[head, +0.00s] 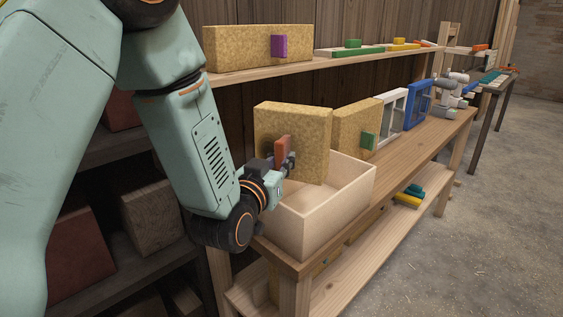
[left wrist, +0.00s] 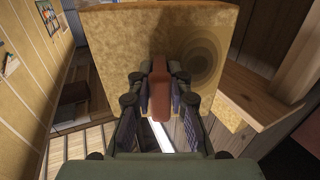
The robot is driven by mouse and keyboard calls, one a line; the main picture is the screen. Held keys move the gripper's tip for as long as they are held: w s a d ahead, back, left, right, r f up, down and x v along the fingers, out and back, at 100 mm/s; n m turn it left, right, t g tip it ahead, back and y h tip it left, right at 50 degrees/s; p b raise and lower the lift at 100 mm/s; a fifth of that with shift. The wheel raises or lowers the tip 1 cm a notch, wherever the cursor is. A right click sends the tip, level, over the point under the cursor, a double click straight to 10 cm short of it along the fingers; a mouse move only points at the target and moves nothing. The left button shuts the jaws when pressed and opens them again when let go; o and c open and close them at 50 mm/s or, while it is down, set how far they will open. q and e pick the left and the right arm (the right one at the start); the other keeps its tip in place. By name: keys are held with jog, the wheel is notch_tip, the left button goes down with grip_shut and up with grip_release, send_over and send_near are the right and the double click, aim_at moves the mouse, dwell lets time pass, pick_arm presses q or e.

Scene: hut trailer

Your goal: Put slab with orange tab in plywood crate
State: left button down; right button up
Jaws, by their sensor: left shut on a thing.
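The slab with the orange tab (head: 292,128) is an upright, yellowish, cork-like block. My left gripper (head: 286,160) is shut on its orange tab, which shows between the fingers in the left wrist view (left wrist: 159,88). The slab fills the upper middle of the left wrist view (left wrist: 120,45). The plywood crate (head: 336,207) is a pale open box on the near end of the wooden bench. In the head view the slab's lower edge overlaps the crate's opening and back wall; I cannot tell whether it touches the crate. My right gripper is not in view.
A slab with a green tab (head: 350,128) stands just behind the crate. White (head: 391,110) and blue frames (head: 418,104) stand farther along the bench (head: 420,143). A slab with a purple tab (head: 240,47) lies on the shelf above. The floor at right is clear.

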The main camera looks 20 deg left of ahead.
pick_arm(q)
jog(key=shift+s+d+r, duration=0.15)
jog(key=shift+d, duration=0.1)
jog(key=shift+a+f+b, duration=0.25)
jog(key=shift+f+b, duration=0.1)
jog(key=shift+f, duration=0.1)
jog(key=shift+w+f, duration=0.2)
jog(key=shift+f, duration=0.05)
jog(key=shift+d, duration=0.15)
jog(key=c, duration=1.5)
grip_release()
jog(key=shift+s+r, duration=0.15)
jog(key=shift+s, duration=0.05)
jog(key=shift+o, duration=1.2)
jog(key=shift+w, duration=0.15)
